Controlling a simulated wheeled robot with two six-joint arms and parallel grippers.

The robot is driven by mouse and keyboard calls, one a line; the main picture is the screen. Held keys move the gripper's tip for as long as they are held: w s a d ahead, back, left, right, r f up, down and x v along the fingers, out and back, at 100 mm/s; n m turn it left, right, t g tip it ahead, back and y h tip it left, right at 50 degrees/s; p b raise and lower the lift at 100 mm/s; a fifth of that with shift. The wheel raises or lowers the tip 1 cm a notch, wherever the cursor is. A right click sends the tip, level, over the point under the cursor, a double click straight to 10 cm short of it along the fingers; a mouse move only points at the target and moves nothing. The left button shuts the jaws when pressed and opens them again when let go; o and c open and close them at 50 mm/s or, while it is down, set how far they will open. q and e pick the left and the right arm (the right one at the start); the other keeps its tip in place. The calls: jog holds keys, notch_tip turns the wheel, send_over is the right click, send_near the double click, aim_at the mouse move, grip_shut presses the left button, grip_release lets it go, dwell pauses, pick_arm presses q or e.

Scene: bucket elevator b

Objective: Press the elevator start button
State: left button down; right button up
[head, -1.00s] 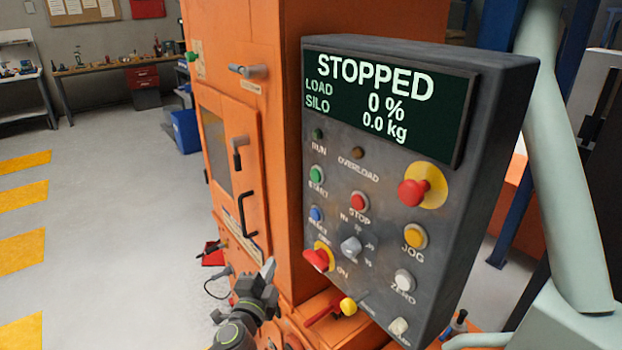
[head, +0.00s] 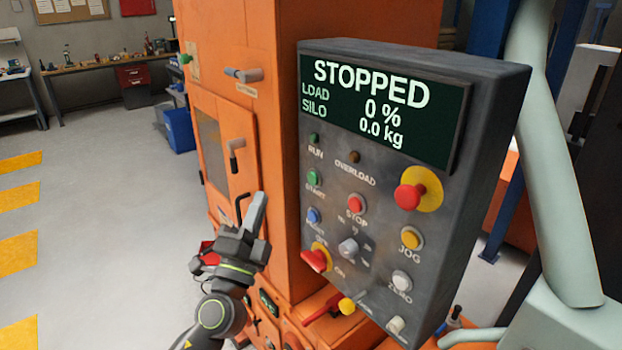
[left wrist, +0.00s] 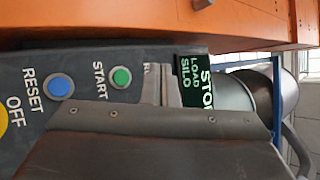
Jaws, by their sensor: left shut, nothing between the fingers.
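The green START button (head: 313,178) is on the left side of the grey control panel (head: 378,190), below the RUN lamp and above the blue button (head: 313,215). The panel screen (head: 380,105) reads STOPPED, 0 % and 0.0 kg. My left gripper (head: 258,203) is shut and empty, left of the panel and apart from the START button. In the left wrist view the green START button (left wrist: 121,77) and the blue RESET button (left wrist: 60,86) show just beyond my gripper (left wrist: 162,85). My right gripper is not in view.
The panel also carries a red STOP button (head: 356,203), a red mushroom button (head: 410,196), a yellow JOG button (head: 411,238) and a red rotary switch (head: 315,260). The orange machine housing (head: 270,120) stands behind my left gripper. Open floor lies at left.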

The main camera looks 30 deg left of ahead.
pick_arm(q)
send_near(313, 178)
jog(key=w+a+r, duration=0.3)
jog(key=a+r, duration=0.1)
jog(key=shift+w+d, duration=0.45)
jog(key=shift+w, duration=0.15)
jog(key=shift+w, duration=0.15)
dwell(1.5)
jog(key=shift+w+d, duration=0.15)
jog(key=shift+w, duration=0.1)
